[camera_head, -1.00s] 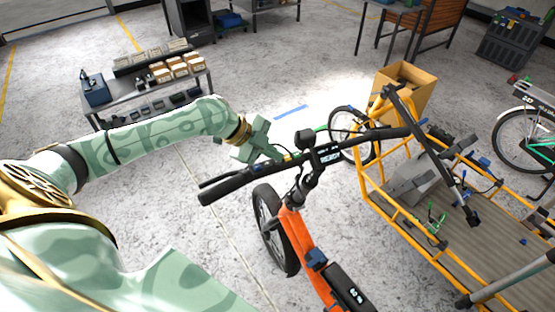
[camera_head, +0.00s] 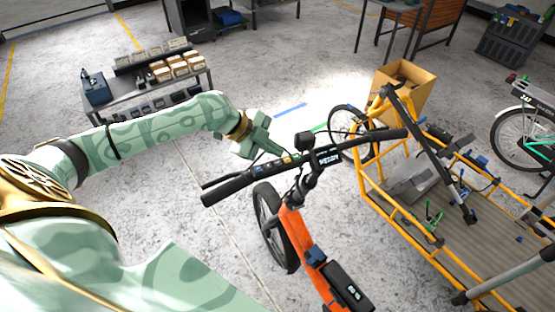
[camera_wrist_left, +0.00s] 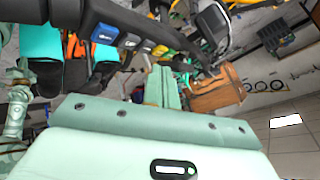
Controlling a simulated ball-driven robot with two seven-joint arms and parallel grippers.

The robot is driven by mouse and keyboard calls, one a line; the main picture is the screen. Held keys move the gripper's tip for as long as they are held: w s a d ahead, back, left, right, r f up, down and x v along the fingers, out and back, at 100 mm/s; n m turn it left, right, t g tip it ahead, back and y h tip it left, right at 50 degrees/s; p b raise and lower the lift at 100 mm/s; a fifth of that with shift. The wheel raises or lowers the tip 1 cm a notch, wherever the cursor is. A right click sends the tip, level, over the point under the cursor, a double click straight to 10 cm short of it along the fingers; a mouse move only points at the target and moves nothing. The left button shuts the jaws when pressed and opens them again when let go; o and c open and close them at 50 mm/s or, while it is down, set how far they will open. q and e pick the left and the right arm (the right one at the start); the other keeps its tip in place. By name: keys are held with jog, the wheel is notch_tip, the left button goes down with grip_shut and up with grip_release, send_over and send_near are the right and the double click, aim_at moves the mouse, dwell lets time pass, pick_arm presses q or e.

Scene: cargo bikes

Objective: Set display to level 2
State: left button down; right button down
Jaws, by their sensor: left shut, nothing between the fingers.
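The orange bike's black handlebar (camera_head: 360,143) runs across the middle of the head view. The small dark display (camera_head: 328,156) is mounted near its centre, with white text too small to read surely. A control pad with coloured buttons (camera_head: 273,163) sits on the bar left of the display. In the left wrist view a blue button (camera_wrist_left: 104,33) and a paler one (camera_wrist_left: 134,42) show on the bar. My left gripper (camera_head: 266,145) is shut and empty, just behind the control pad; its fingers also show in the wrist view (camera_wrist_left: 160,88). Contact with the bar cannot be told. My right gripper is out of view.
A yellow-framed cargo bed (camera_head: 400,215) stands to the right. A cardboard box (camera_head: 410,88) is behind it. A metal bench with small boxes (camera_head: 150,85) stands at the back left. The floor between bench and bike is clear.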

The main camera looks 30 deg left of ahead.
aim_at(275, 162)
pick_arm(q)
notch_tip(275, 162, up, 4)
jog(key=p, duration=0.3)
jog(key=shift+w+r+p, duration=0.1)
jog(key=shift+r+p, duration=0.05)
jog(key=shift+p, duration=0.2)
dwell(0.3)
